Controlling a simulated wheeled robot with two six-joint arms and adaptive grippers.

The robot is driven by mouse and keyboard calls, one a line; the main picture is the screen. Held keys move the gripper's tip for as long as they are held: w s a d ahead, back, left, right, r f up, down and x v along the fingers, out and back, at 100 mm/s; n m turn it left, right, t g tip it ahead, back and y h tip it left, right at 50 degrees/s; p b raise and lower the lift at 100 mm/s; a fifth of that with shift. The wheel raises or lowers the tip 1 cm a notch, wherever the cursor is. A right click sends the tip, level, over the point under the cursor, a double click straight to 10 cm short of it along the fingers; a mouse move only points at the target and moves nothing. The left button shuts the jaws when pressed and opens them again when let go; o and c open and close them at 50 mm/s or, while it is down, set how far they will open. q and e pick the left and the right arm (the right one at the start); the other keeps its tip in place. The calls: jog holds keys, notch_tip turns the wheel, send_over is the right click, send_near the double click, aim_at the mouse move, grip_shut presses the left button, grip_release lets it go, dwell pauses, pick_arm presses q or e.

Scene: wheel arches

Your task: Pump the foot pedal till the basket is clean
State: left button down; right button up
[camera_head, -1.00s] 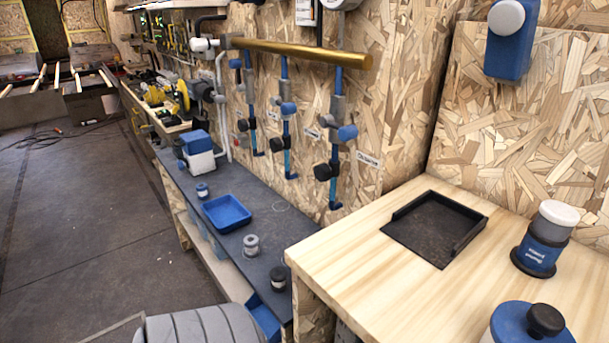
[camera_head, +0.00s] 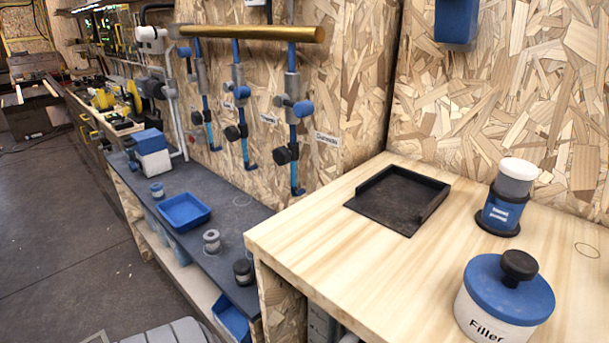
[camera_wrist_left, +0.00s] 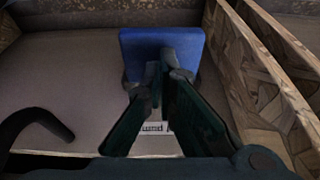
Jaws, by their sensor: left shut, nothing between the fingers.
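In the left wrist view a blue block with a flat face (camera_wrist_left: 162,52), which looks like the foot pedal, stands on a grey-brown surface. My left gripper (camera_wrist_left: 165,72) is shut and empty, its dark fingers in front of the blue block. I cannot tell whether the fingertips touch it. A white label (camera_wrist_left: 155,128) with black print is partly hidden by the fingers. My grippers and the pedal do not show in the head view. I cannot make out a basket for certain in either view.
Wooden boards (camera_wrist_left: 262,75) rise right of the blue block, and a black curved piece (camera_wrist_left: 38,128) lies left. The head view shows a wooden counter (camera_head: 340,265) with a Filler jar (camera_head: 503,300) and black tray (camera_head: 360,205), and a dark bench with a blue tray (camera_head: 183,210).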

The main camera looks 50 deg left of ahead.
pick_arm(q)
jog(key=shift+f+b, duration=1.6)
jog(key=shift+f, duration=0.4)
notch_tip(320, 180, up, 5)
jog(key=p, duration=0.5)
jog(key=shift+f, duration=0.2)
jog(key=shift+r, duration=0.1)
